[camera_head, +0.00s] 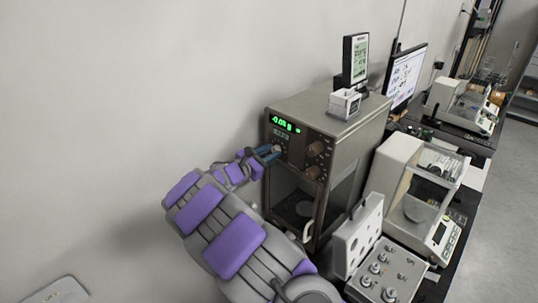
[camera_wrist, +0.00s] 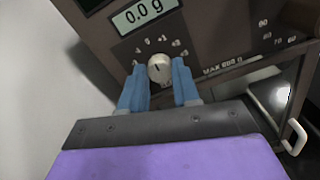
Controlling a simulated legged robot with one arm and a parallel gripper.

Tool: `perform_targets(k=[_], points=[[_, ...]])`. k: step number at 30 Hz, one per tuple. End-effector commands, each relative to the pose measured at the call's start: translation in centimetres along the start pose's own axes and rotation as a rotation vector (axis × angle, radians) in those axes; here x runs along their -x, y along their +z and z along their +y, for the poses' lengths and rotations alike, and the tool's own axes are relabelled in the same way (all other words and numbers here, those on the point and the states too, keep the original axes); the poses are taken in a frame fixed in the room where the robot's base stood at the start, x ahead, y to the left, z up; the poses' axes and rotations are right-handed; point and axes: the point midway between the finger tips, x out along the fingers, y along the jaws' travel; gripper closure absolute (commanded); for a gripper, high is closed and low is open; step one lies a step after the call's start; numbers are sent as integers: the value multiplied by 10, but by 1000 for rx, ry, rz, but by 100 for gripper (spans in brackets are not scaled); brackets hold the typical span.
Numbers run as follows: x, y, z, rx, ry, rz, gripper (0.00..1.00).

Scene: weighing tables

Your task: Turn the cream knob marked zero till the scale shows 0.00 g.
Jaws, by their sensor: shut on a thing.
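The scale (camera_head: 348,130) is a tall brown-grey cabinet with a dark front panel and a glass door. Its green display (camera_head: 282,123) shows small digits, perhaps -0.03 g, too blurred to be sure. My gripper (camera_wrist: 158,73) is shut on the knob, one blue finger on each side. In the head view my gripper (camera_head: 273,152) reaches the panel from the left.
Two larger brown knobs (camera_head: 315,148) sit right of the cream knob. A door handle (camera_wrist: 295,137) sticks out below. A weight box (camera_head: 391,272) stands in front, with a white balance (camera_head: 398,157) to the right. A bare wall is at left.

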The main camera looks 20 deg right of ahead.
Motion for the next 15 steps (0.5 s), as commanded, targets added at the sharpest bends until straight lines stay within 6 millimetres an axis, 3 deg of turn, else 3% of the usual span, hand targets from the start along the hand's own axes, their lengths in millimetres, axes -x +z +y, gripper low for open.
perform_targets(k=[15], points=[[0,-4,0,-331,4,2,99]])
